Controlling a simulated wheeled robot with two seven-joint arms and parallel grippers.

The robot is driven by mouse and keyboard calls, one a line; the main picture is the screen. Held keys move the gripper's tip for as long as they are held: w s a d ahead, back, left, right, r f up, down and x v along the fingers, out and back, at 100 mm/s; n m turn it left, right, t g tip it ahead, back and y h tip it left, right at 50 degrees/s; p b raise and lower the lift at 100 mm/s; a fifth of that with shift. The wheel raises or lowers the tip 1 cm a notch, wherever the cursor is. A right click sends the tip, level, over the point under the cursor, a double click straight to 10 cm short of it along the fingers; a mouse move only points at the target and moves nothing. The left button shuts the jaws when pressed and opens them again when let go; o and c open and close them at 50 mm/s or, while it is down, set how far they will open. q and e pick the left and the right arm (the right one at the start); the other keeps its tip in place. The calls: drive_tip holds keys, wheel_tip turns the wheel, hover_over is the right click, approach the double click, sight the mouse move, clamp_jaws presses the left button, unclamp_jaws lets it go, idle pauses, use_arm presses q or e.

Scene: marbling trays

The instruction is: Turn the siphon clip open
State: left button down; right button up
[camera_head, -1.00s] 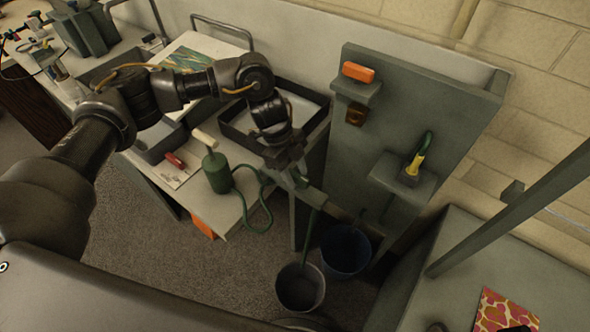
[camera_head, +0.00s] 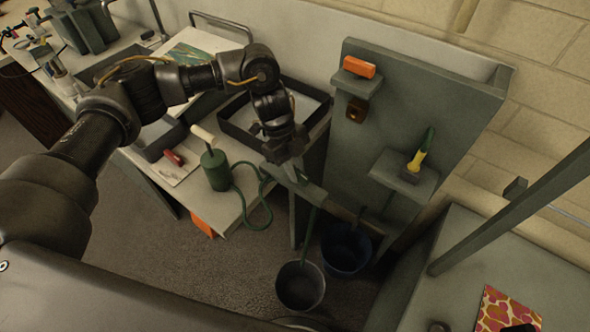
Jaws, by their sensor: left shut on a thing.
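My left gripper (camera_head: 290,164) reaches in from the left and points down at the end of the bench beside the black-rimmed tray. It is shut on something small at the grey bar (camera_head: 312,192). The siphon clip is probably what it holds, but the fingers hide it and I cannot tell its angle. A green hose (camera_head: 308,235) hangs from just below the gripper into a grey bucket (camera_head: 301,286). The green pump bottle (camera_head: 215,170) with a pale handle stands to the left on the bench, with a looped green hose beside it. My right gripper is not in view.
A dark blue bucket (camera_head: 346,250) stands beside the grey one. A grey upright panel (camera_head: 410,110) carries a shelf with an orange block (camera_head: 359,67) and one with a yellow-green tool (camera_head: 419,153). The black-rimmed tray (camera_head: 237,131) lies close behind the gripper.

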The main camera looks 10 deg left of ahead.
use_arm(q)
drive_tip(key=m+b, duration=0.1)
drive_tip(key=m, duration=0.1)
drive_tip(key=shift+w+m+g+y, duration=0.1)
drive_tip(key=shift+m+g+y, duration=0.2)
drive_tip(key=shift+g+y, duration=0.1)
drive_tip(key=m, duration=0.2)
drive_tip(key=shift+d+m+g+y+b, duration=0.1)
drive_tip(key=shift+m+g+y+b, duration=0.2)
drive_tip(key=shift+y, duration=0.1)
drive_tip(key=m+y, duration=0.1)
drive_tip(key=m, duration=0.2)
drive_tip(key=m+y, duration=0.1)
drive_tip(key=m, duration=0.2)
drive_tip(key=shift+w+d+g, duration=0.1)
drive_tip(key=shift+d+g, duration=0.1)
drive_tip(key=shift+g, duration=0.2)
drive_tip(key=m+y, duration=0.2)
drive_tip(key=m, duration=0.3)
drive_tip(key=shift+d+b, duration=0.1)
drive_tip(key=shift+b, duration=0.3)
drive_tip(key=c, duration=1.3)
unclamp_jaws()
drive_tip(key=shift+r, duration=0.1)
